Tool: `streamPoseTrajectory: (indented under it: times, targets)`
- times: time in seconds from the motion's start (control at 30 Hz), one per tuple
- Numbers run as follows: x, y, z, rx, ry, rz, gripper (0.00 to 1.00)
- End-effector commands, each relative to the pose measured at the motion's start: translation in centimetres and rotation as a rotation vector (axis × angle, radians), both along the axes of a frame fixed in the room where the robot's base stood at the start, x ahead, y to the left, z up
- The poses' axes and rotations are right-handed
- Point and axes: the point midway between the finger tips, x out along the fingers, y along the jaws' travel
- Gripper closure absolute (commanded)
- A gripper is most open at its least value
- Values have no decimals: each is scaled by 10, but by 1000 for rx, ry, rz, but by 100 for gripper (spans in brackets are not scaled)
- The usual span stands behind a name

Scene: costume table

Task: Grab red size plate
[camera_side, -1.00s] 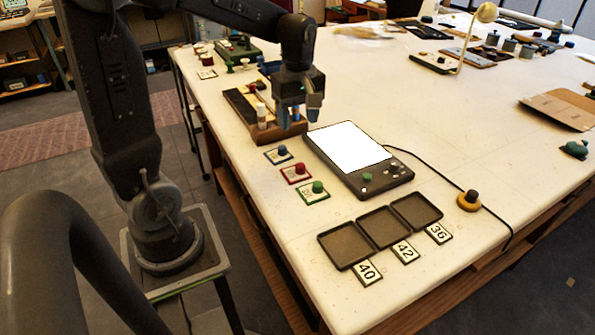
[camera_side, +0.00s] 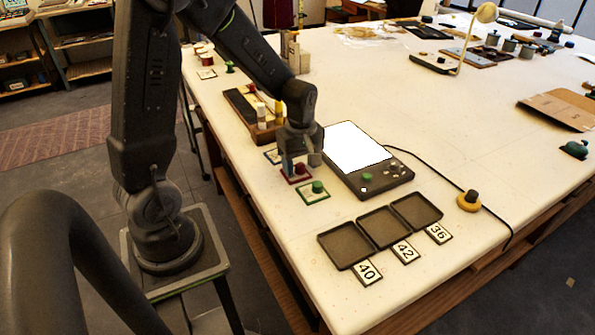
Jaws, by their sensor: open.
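The red size plate (camera_side: 288,176) lies flat on the table, a small red-edged square with a knob on top. My gripper (camera_side: 301,163) is open and reaches down over it, its fingers around or just above the knob; I cannot tell whether they touch it.
A light panel in a dark frame (camera_side: 399,183) stands close to the right of the plates. Three shallow trays (camera_side: 345,268) with number cards 40, 42 and 36 sit at the front. A wooden rack (camera_side: 243,106) with spools stands behind. The table's left edge is near.

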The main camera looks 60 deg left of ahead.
Motion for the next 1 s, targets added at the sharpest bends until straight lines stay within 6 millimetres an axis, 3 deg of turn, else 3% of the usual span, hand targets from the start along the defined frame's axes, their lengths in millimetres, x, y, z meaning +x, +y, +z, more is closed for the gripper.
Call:
streamPoseTrajectory:
  times: [0.2, 0.73, 1.0]
  targets:
    - [0, 0, 0, 0, 0, 0, 44]
    - [0, 0, 0, 0, 0, 0, 95]
    - [0, 0, 1, 0, -1, 0, 97]
